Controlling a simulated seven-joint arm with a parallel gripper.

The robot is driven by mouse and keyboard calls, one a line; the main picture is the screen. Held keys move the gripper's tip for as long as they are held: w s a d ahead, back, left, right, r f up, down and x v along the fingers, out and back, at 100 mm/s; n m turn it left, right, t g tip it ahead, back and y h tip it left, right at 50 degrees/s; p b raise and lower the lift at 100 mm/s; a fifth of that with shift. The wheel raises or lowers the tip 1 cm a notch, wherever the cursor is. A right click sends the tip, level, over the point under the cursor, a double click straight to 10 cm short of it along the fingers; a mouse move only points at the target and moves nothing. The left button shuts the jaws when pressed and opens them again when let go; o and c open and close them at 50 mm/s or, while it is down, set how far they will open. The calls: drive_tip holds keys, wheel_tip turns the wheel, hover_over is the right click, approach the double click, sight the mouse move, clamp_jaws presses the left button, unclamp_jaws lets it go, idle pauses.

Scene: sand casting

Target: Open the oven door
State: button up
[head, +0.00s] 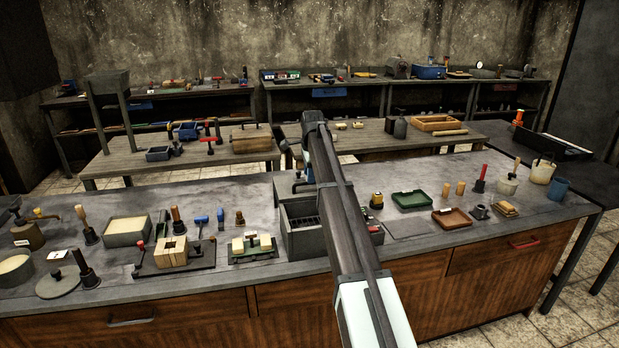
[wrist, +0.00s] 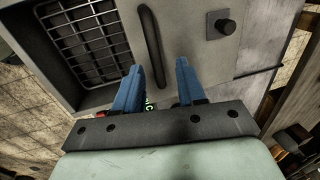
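The oven front fills the upper part of the wrist view as a grey panel (wrist: 200,60). It has a dark barred window (wrist: 85,42) at the left and a dark bar handle (wrist: 152,48) in the middle. My gripper (wrist: 157,72) shows there with two blue fingers apart and nothing gripped. The handle's lower end lies between the fingers in the picture; I see no contact, and the depth gap is unclear. A grey box with a dark grate (head: 304,222) beside my arm may be the oven.
A black knob (wrist: 226,26) sits right of the handle. In the head view, the front bench (head: 235,190) carries many tools, with a green tray (head: 411,200) and a brown tray (head: 452,218) right of my arm. A second table (head: 185,158) stands behind.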

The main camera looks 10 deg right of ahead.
wheel_tip(320, 180, up, 12)
drive_tip(key=s, duration=0.2)
drive_tip(key=shift+f, duration=0.2)
drive_tip(key=shift+s, duration=0.1)
